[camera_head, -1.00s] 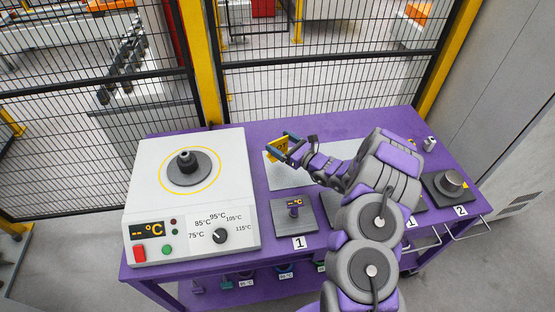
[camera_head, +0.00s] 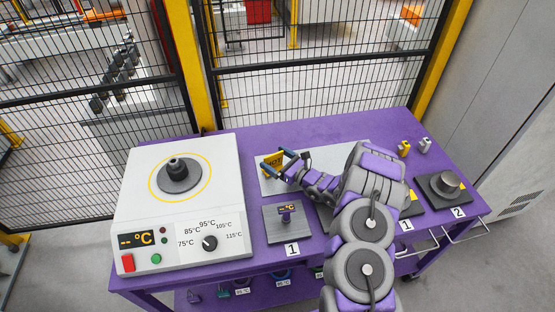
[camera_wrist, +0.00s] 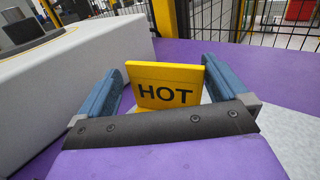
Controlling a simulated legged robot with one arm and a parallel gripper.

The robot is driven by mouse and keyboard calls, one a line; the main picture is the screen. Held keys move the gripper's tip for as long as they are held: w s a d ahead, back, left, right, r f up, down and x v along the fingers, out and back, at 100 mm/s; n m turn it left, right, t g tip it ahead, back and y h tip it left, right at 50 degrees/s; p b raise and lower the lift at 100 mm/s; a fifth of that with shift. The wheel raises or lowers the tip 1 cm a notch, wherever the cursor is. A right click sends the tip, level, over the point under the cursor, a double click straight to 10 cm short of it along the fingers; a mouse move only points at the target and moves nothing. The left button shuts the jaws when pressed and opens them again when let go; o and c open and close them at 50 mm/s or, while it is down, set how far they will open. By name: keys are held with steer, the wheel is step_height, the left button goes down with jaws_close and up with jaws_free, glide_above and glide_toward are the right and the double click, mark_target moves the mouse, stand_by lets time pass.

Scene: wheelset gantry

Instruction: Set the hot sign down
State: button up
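The hot sign (camera_head: 272,162) is a small yellow plate with black HOT lettering. In the head view it appears upright at the left end of the pale grey plate (camera_head: 270,187) on the purple table. In the wrist view the sign (camera_wrist: 165,86) faces me, and its lower edge is hidden behind my gripper's dark bar. My gripper (camera_head: 278,159) is around the sign, its blue fingers wide apart. In the wrist view the fingers of my gripper (camera_wrist: 162,72) stand either side of the sign, with a visible gap on the left.
A white heater box (camera_head: 180,215) with dial and display fills the table's left. A grey block marked 1 (camera_head: 275,222) stands in front of the plate. A block marked 2 (camera_head: 436,196) is at right. Black mesh fencing (camera_head: 320,90) runs behind the table.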

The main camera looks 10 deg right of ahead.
steer(key=a, duration=0.2)
steer(key=shift+a, duration=0.3)
steer(key=shift+a+r, duration=0.1)
steer(key=v, duration=0.3)
steer(key=w+d+p+v, duration=0.1)
steer(key=v, duration=0.2)
steer(key=p+v, duration=0.1)
steer(key=v, duration=0.2)
steer(key=shift+w+d+r, duration=0.15)
steer(key=shift+d, duration=0.15)
steer(key=s, duration=0.3)
steer(key=shift+s+d+p, duration=0.2)
steer(key=shift+d+p, duration=0.15)
steer(key=shift+s+r, duration=0.1)
steer(key=s+a+r+n+g+y, duration=0.45)
steer(key=a+r+n+g, duration=0.35)
steer(key=a+r, duration=0.4)
steer(key=s+a+r+n+g, duration=0.4)
steer(key=s+a+r+n, duration=0.1)
steer(key=s, duration=0.2)
steer(key=s+a+r+n+g, duration=0.4)
steer(key=s+a+r+n, duration=0.1)
steer(key=s, duration=0.2)
steer(key=s+d+r+n+g+h, duration=0.25)
steer(key=s+n+h, duration=0.55)
steer(key=s, duration=0.8)
steer(key=s+d+n+t+h, duration=0.2)
steer(key=s+d+h, duration=0.6)
steer(key=d, duration=0.5)
steer(key=shift+s, duration=0.25)
